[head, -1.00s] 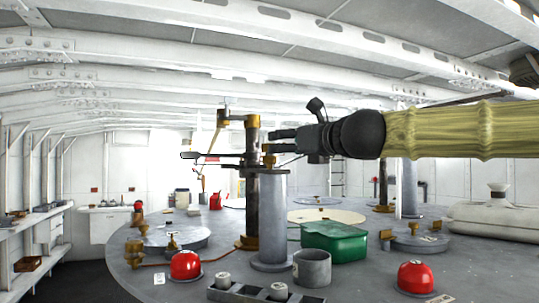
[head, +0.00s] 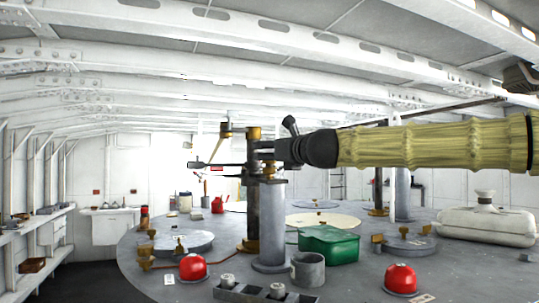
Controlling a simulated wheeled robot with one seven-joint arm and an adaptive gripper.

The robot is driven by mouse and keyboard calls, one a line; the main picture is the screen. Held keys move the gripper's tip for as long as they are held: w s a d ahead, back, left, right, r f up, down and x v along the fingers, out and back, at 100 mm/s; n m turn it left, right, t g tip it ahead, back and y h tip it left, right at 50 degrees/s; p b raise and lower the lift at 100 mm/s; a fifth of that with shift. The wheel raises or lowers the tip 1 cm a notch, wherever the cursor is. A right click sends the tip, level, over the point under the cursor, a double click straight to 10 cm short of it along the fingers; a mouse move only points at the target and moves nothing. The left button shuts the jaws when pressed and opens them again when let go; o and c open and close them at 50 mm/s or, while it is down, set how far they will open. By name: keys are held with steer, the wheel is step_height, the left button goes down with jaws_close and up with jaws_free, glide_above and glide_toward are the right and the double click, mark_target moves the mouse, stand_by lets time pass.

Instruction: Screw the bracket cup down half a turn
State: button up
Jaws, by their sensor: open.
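My gripper (head: 276,151) is at the top of the grey column (head: 271,225), beside the dark upright post (head: 251,205). It reaches in from the right, with the yellow-sleeved arm behind it. Its jaws are open, though the fingers are small and dark here. A small brass piece (head: 269,170) shows just under the gripper on top of the grey column; it may be the bracket cup, but I cannot tell for sure. A brass bracket head (head: 253,133) sits on top of the dark post. Whether the fingers touch the brass piece cannot be told.
On the round grey table (head: 215,240) are a green box (head: 330,245), a grey cup (head: 306,270), two red domes (head: 193,267) (head: 400,278) and a slotted grey block (head: 250,296). A thin dark lever (head: 212,164) extends left from the post. A white padded case (head: 487,222) lies at right.

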steer(key=w, duration=0.1)
steer(key=w+f, duration=0.2)
steer(key=shift+w+a, duration=0.25)
steer(key=shift+w, duration=0.1)
steer(key=c, duration=0.8)
steer(key=shift+a, duration=0.1)
steer(key=shift+c, duration=1.2)
steer(key=shift+s+a, duration=0.1)
steer(key=shift+s, duration=0.05)
steer(key=shift+s+d+r, duration=0.2)
steer(key=shift+d+r, duration=0.05)
steer(key=shift+m+h+b, duration=0.3)
steer(key=shift+b, duration=0.2)
steer(key=m+t+h+b, duration=0.1)
steer(key=h+b, duration=0.1)
steer(key=m+t+h+b, duration=0.1)
steer(key=m+h+b, duration=0.1)
steer(key=h+b, duration=0.1)
steer(key=shift+s+f, duration=0.1)
steer(key=shift+f, duration=0.05)
steer(key=m+h+b, duration=0.3)
steer(key=h, duration=0.2)
steer(key=shift+m, duration=0.4)
steer(key=shift+r+m+h+b, duration=0.15)
steer(key=shift+m+h+b, duration=0.5)
steer(key=shift+h, duration=0.45)
steer(key=shift+r+m+h+b, duration=0.15)
steer(key=shift+m+h+b, duration=0.45)
steer(key=shift+h, duration=0.5)
